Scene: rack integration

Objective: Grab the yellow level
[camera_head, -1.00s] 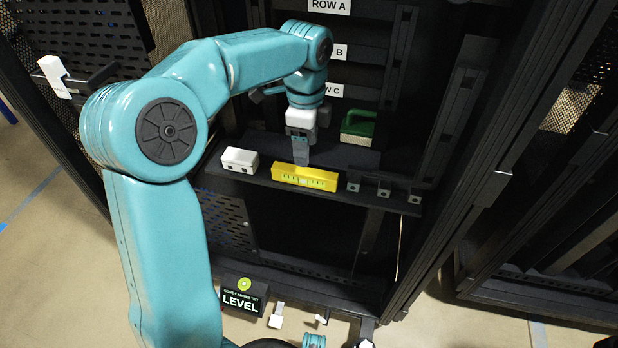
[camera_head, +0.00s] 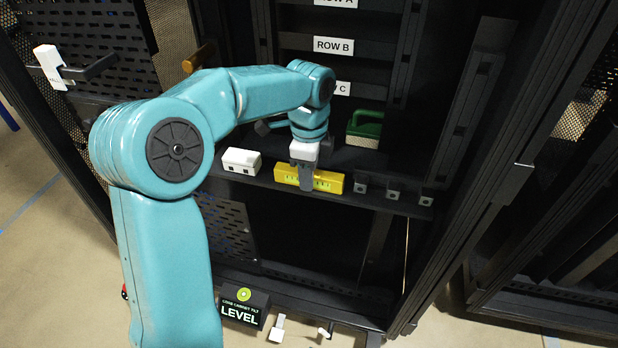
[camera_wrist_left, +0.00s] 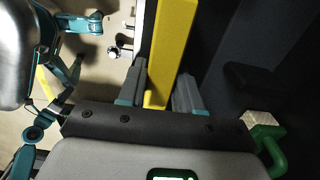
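The yellow level (camera_head: 329,183) lies along the front of a black shelf in the rack. It also shows in the left wrist view (camera_wrist_left: 169,45), running up from between the fingers. My left gripper (camera_head: 307,183) points down at the middle of the level, with one finger in front of it. In the left wrist view my left gripper (camera_wrist_left: 161,88) is open, with one finger on each side of the level. Small gaps seem to show beside the level, so a firm hold is not visible. My right gripper is not in view.
On the shelf, a white box (camera_head: 241,161) stands left of the level and several small black brackets (camera_head: 393,194) to its right. A green-handled brush (camera_head: 364,130) sits behind. A black LEVEL sign (camera_head: 243,305) is below. Rack posts stand on the right.

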